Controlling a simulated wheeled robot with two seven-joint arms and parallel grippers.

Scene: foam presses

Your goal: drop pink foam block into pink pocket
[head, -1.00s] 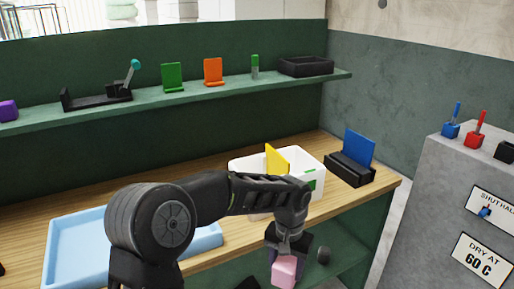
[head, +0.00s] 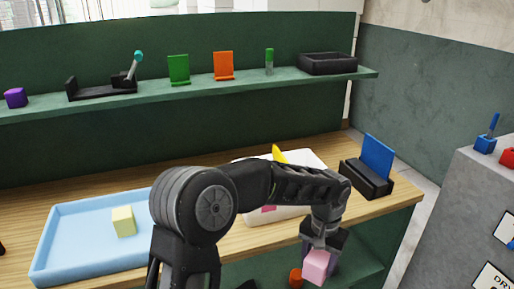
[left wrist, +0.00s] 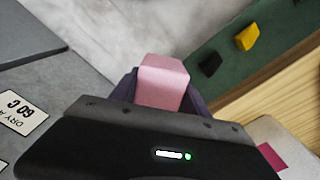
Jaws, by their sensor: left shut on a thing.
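My left gripper (head: 318,250) is shut on the pink foam block (head: 315,266) and holds it in front of the workbench's front edge. The block, upright between the fingers, also shows in the left wrist view (left wrist: 162,80). The white box (head: 308,160) on the bench has a pink patch (head: 268,208) on its front, partly behind my arm. This patch seems to show in the left wrist view (left wrist: 272,157) too. The box is behind and left of the gripper in the head view. My arm hides most of its openings. My right gripper is not in view.
A blue tray (head: 62,238) with a pale yellow block (head: 123,220) lies at left. A black holder with a blue plate (head: 377,156) stands right of the box. A grey cabinet (head: 462,205) is at right. A green shelf (head: 215,87) runs above the bench.

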